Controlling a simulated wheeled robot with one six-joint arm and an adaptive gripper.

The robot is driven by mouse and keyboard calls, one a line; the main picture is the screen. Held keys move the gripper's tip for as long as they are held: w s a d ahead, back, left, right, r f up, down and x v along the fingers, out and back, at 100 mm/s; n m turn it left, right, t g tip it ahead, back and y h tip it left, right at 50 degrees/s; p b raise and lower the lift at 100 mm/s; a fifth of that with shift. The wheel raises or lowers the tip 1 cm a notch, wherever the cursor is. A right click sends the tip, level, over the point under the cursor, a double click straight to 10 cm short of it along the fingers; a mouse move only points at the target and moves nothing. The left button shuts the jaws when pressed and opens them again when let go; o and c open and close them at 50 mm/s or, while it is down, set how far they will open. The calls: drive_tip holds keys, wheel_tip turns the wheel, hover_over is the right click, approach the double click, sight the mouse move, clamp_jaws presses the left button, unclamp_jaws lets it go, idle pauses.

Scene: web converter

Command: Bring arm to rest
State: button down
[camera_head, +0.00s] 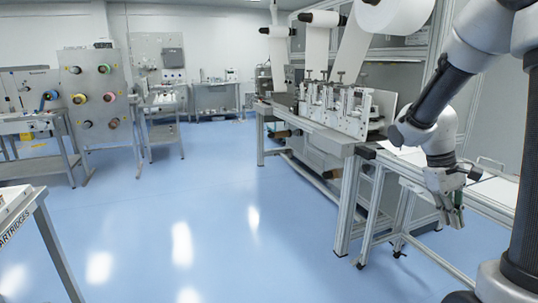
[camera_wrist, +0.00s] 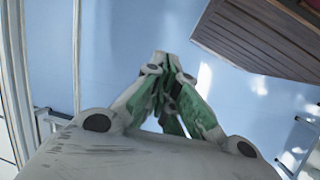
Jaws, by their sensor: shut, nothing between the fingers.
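My gripper (camera_head: 452,213) hangs at the right of the head view, pointing down at the end of my bent arm. It is beside the front frame of the workbench at the right. In the wrist view my gripper (camera_wrist: 162,58) has its green and grey fingers brought together, with nothing between them.
A converter machine (camera_head: 335,110) with white web rolls (camera_head: 395,15) stands on a metal bench behind my gripper. A panel with coloured spools (camera_head: 95,95) stands at the left. A cartridge table (camera_head: 22,205) edges in at lower left. The blue floor (camera_head: 190,215) between is clear.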

drive_tip(key=s+a+r+m+t+y, duration=0.2)
drive_tip(key=s+a+r+t+y, duration=0.1)
drive_tip(key=s+a+r+t, duration=0.4)
drive_tip(key=shift+s+a+r, duration=1.55)
drive_tip(key=shift+s+r, duration=0.6)
drive_tip(key=shift+s, duration=0.55)
